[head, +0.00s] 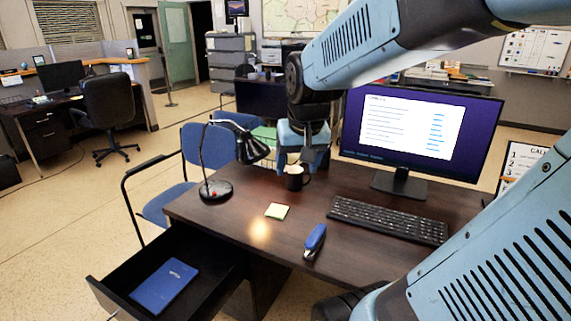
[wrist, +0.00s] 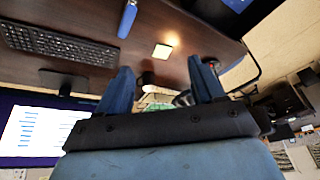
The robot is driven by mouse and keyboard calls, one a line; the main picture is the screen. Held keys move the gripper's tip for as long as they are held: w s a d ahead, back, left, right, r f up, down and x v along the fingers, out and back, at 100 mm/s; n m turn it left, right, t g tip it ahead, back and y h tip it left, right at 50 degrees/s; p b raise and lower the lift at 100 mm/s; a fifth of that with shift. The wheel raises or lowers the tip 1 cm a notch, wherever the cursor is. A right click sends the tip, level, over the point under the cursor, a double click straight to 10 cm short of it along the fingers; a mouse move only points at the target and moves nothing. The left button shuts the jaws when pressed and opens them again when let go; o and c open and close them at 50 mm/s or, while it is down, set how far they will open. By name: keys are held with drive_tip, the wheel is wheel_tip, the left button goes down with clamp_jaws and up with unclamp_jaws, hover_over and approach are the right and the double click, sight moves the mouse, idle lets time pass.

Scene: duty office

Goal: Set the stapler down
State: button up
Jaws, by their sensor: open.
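The blue stapler (head: 315,239) lies on the dark brown desk (head: 220,222), in front of the keyboard's left end. It also shows at the top edge of the wrist view (wrist: 127,18), partly cut off. My gripper (head: 302,163) is away from the stapler, farther back over the desk near the mug. In the wrist view its two blue fingers (wrist: 163,75) are spread apart, with no object held between them.
A dark mug (head: 295,179) stands close to my gripper. A black lamp (head: 217,188), sticky notes (head: 277,211), a keyboard (head: 388,219) and a monitor (head: 405,130) are on the desk. An open drawer (head: 215,283) holds a blue book (head: 164,286).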

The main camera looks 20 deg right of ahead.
drive_tip(key=s+a+r+n+t, duration=0.1)
drive_tip(key=s+a+r+n, duration=0.1)
drive_tip(key=s, duration=0.5)
drive_tip(key=shift+s+a+r+n+y, duration=0.3)
drive_tip(key=shift+a+r+n, duration=0.1)
drive_tip(key=shift+a+r, duration=0.5)
drive_tip(key=shift+w, duration=0.1)
drive_tip(key=shift+c, duration=0.2)
